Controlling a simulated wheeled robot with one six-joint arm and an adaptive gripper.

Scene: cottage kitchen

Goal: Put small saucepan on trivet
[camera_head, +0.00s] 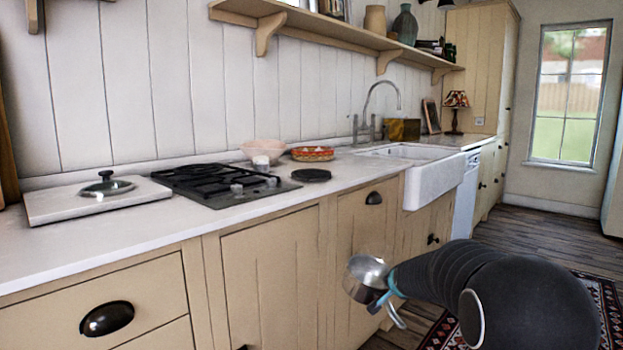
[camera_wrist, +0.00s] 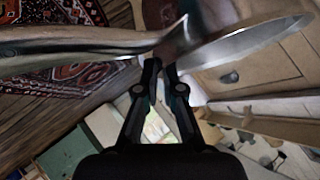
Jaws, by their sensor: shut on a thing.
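The small saucepan (camera_head: 366,276) is a shiny metal pan, held in the air in front of the lower cabinets and below the counter top. My gripper (camera_head: 384,296) is shut on it; the fingers are partly hidden by the arm. In the wrist view the fingertips (camera_wrist: 163,66) meet where the handle (camera_wrist: 80,46) joins the pan's metal bowl (camera_wrist: 250,52). A flat, round black trivet (camera_head: 311,175) lies on the counter to the right of the hob. Its top looks bare. The saucepan is apart from it, lower and nearer to the camera.
The black hob (camera_head: 222,182) is left of the trivet. A patterned red bowl (camera_head: 312,153) and a pink bowl (camera_head: 262,148) stand behind. A white sink (camera_head: 434,180) is to the right. A lid (camera_head: 107,185) lies on a board at left. The counter front (camera_head: 130,222) is clear.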

